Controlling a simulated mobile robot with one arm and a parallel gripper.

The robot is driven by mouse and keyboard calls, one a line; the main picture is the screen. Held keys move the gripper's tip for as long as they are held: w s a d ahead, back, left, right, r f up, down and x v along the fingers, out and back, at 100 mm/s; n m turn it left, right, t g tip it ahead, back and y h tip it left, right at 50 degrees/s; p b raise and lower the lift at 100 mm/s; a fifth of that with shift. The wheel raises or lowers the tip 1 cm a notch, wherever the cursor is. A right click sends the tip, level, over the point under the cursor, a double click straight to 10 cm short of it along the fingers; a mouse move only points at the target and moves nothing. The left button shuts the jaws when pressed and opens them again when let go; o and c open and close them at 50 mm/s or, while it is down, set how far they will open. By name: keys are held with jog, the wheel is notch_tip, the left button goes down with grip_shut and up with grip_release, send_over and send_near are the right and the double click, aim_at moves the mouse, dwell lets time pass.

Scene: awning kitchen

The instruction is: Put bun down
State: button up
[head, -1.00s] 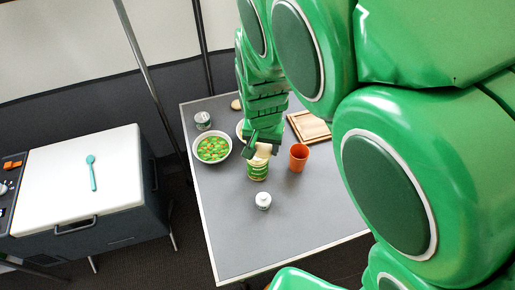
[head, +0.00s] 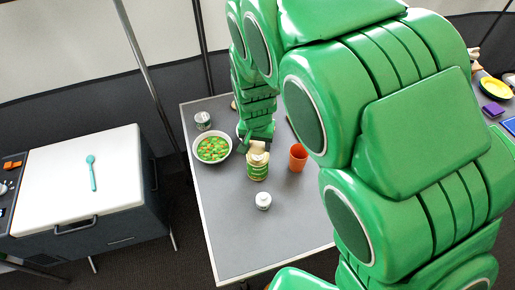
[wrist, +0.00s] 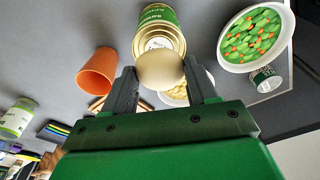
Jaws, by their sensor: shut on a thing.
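The bun (wrist: 160,69) is a pale, rounded piece held between the two fingers of my gripper (wrist: 162,88) in the wrist view. In the head view the bun (head: 258,149) shows just under my gripper (head: 254,143), over the green-labelled can (head: 257,171). In the wrist view the can (wrist: 160,20) lies beyond the bun, and the bun overlaps its near end in the picture. I cannot tell whether the bun touches the can. My gripper is shut on the bun.
On the grey table (head: 235,245) stand a bowl of green and orange food (head: 212,147), an orange cup (head: 298,158), a small white jar (head: 263,201) and another can (head: 203,121). A pale plate (wrist: 174,97) is partly hidden behind my gripper. The table's front is clear.

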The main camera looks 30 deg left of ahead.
aim_at(257, 146)
jog(key=shift+f, duration=1.5)
jog(key=shift+f, duration=0.15)
jog(key=o, duration=1)
jog(key=shift+o, duration=0.2)
notch_tip(257, 146, up, 12)
jog(key=s, duration=0.1)
jog(key=shift+s+d, duration=0.2)
